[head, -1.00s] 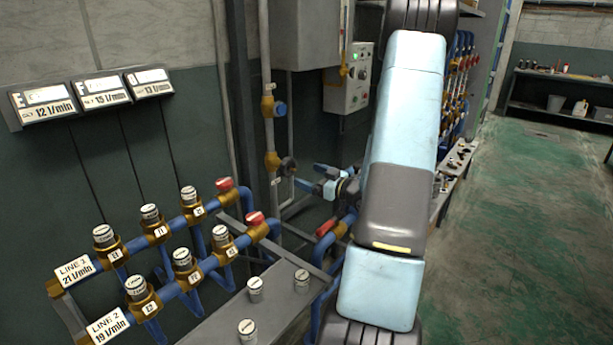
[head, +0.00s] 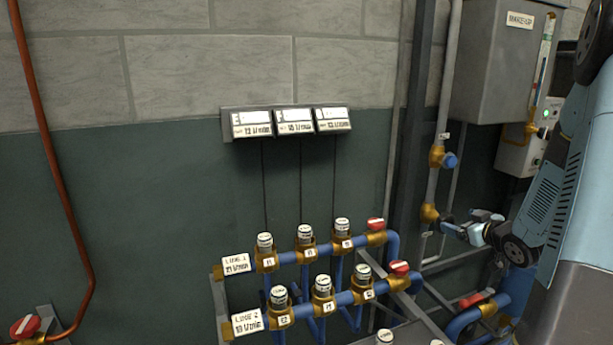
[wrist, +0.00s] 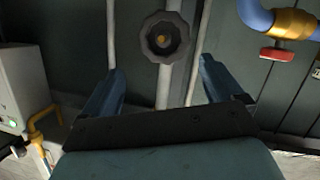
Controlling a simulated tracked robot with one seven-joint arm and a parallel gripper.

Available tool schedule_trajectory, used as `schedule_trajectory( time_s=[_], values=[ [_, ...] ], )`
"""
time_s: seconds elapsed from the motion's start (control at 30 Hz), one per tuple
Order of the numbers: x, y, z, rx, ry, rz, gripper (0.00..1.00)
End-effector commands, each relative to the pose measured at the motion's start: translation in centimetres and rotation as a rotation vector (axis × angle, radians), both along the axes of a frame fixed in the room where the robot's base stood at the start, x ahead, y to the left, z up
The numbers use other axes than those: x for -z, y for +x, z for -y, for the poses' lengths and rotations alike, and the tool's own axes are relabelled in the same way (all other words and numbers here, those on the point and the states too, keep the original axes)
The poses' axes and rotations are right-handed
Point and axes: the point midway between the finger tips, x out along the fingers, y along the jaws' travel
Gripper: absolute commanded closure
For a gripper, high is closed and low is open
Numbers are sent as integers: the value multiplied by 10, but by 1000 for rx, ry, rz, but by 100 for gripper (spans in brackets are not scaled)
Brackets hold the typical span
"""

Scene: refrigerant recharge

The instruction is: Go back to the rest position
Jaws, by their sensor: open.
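My gripper (head: 458,222) shows at the right of the head view, in front of the vertical grey pipe with brass fittings. In the wrist view my gripper (wrist: 160,88) has its two blue fingers spread wide, with nothing between them. A dark round handwheel (wrist: 165,38) on a grey pipe stands beyond the fingertips, apart from them. In the head view my gripper hides that part of the pipe.
Two blue pipe lines with brass valves, white caps and red handles (head: 376,224) stand left of my arm. Three flow displays (head: 290,121) hang on the wall. A grey control box (head: 525,140) stands close behind my arm. A copper pipe (head: 52,170) runs at far left.

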Motion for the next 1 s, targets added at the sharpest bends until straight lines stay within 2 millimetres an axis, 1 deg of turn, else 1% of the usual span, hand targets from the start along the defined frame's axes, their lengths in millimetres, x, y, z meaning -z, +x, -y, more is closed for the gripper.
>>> schedule_trajectory(
  time_s=[0.03, 0.23, 0.37, 0.47, 0.67, 0.77, 0.87, 1.0],
  values=[
    [-11, 1, -6, 20, -30, -20, 6],
    [-45, -4, -19, 133, -111, -118, 6],
    [-67, -15, -30, 207, -139, -178, 6],
    [-83, -28, -40, 261, -147, -224, 6],
    [-111, -62, -64, 354, -133, -316, 6],
    [-124, -84, -79, 391, -112, -362, 6],
    [-133, -108, -95, 419, -82, -414, 6],
    [-144, -146, -119, 440, -31, -491, 6]
  ],
)
